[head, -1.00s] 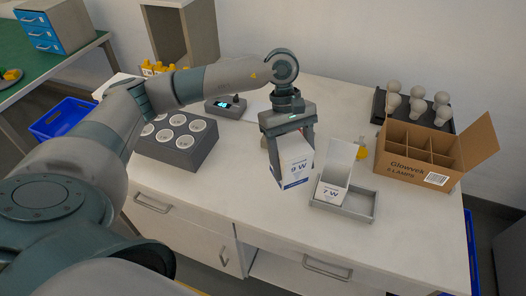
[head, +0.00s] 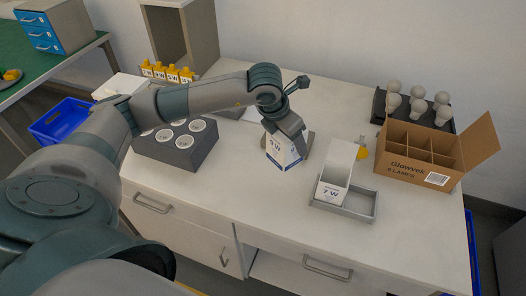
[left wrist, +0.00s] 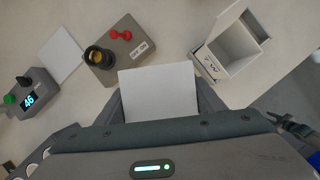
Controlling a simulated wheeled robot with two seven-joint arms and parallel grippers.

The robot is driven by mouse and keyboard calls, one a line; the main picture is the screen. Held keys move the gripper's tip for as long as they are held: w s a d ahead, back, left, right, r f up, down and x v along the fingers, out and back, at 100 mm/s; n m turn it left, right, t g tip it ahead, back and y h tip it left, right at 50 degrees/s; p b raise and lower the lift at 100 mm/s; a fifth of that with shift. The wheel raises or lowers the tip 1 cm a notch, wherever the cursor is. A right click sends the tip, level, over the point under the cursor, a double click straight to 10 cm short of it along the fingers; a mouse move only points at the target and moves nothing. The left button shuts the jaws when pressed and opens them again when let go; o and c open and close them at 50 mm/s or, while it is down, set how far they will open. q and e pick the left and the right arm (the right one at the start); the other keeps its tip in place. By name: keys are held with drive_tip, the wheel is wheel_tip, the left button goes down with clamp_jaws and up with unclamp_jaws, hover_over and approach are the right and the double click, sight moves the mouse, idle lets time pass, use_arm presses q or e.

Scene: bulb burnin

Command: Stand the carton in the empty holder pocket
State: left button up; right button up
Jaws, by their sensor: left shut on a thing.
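A white carton marked 9 W (head: 285,156), with blue print near its base, is in my left gripper (head: 287,138), which is shut on it. Its plain white top shows between the fingers in the left wrist view (left wrist: 158,92). I cannot tell whether its base touches the table. The grey holder (head: 357,212) is to the right of the carton, apart from it. A white 7 W carton (head: 336,172) stands in its left pocket; the right pocket looks empty. The holder also shows in the left wrist view (left wrist: 205,62). My right gripper is out of view.
A cardboard box (head: 399,169) with dividers stands at right, with bulbs (head: 417,103) behind it. A dark block with white cups (head: 178,151) is at left. A grey unit with a black socket and red part (left wrist: 118,52) lies near the carton. Table between carton and holder is clear.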

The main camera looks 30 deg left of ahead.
use_arm(q)
drive_tip(key=n, duration=0.1)
drive_tip(key=w+a+n+y, duration=0.1)
drive_tip(key=n, duration=0.1)
drive_tip(key=w+n, duration=0.1)
drive_tip(key=shift+a+r+n+y, duration=0.1)
drive_tip(key=shift+a+n+y, duration=0.2)
drive_tip(key=shift+a+y, duration=0.1)
drive_tip(key=shift+w+a+n+y, duration=0.2)
drive_tip(key=shift+a+n+y, duration=0.2)
drive_tip(key=shift+n, duration=0.5)
drive_tip(key=shift+f+p, duration=0.3)
drive_tip(key=shift+f, duration=0.25)
wheel_tip(320, 180, down, 4)
drive_tip(key=shift+f+p, duration=0.25)
drive_tip(key=shift+p, duration=0.55)
drive_tip(key=shift+f, duration=0.3)
drive_tip(key=shift+f, duration=0.1)
